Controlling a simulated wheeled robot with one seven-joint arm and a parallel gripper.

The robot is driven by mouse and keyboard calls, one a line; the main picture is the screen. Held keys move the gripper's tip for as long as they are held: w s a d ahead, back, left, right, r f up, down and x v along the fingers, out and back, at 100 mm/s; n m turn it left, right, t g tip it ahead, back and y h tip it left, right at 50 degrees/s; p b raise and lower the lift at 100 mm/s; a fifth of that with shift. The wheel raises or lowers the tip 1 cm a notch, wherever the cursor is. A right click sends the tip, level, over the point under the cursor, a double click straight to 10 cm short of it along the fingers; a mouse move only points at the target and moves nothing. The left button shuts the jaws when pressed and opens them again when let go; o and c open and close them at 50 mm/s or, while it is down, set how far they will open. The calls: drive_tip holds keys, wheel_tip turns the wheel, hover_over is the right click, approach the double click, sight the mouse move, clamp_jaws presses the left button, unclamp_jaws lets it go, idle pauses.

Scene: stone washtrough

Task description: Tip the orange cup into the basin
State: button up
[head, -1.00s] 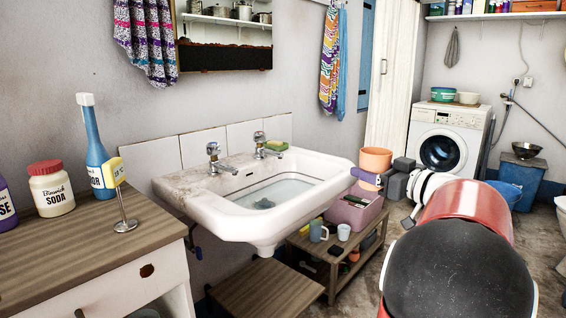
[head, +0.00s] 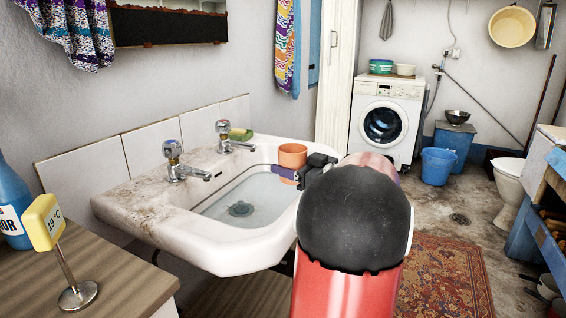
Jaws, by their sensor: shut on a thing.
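The orange cup (head: 292,156) is upright at the right side of the white basin (head: 236,258), seen against its far right rim. My gripper (head: 287,173) is shut on the cup, with a purple finger across its lower front. My red and black arm reaches in from the lower right and hides part of the basin's right rim. The basin holds clear, shallow water over a dark drain. I cannot see inside the cup.
Two taps (head: 172,160) stand on the basin's back ledge, with a green and yellow sponge (head: 240,135) near the far one. A yellow thermometer (head: 45,222) stands on the wooden counter (head: 120,285) at lower left. The floor beyond holds a washing machine (head: 386,118) and a blue bucket (head: 438,166).

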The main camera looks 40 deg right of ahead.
drive_tip(key=shift+s, duration=0.4)
drive_tip(key=shift+r, duration=0.1)
drive_tip(key=shift+w+n, duration=0.2)
drive_tip(key=shift+n, duration=0.1)
drive_tip(key=shift+d+r+n+g+h, duration=0.15)
drive_tip(key=shift+n+g+h, duration=0.15)
drive_tip(key=shift+n+g, duration=0.2)
drive_tip(key=shift+d, duration=0.15)
drive_tip(key=shift+a+n+g, duration=0.2)
drive_tip(key=shift+n+g, duration=0.1)
drive_tip(key=shift+n, duration=0.5)
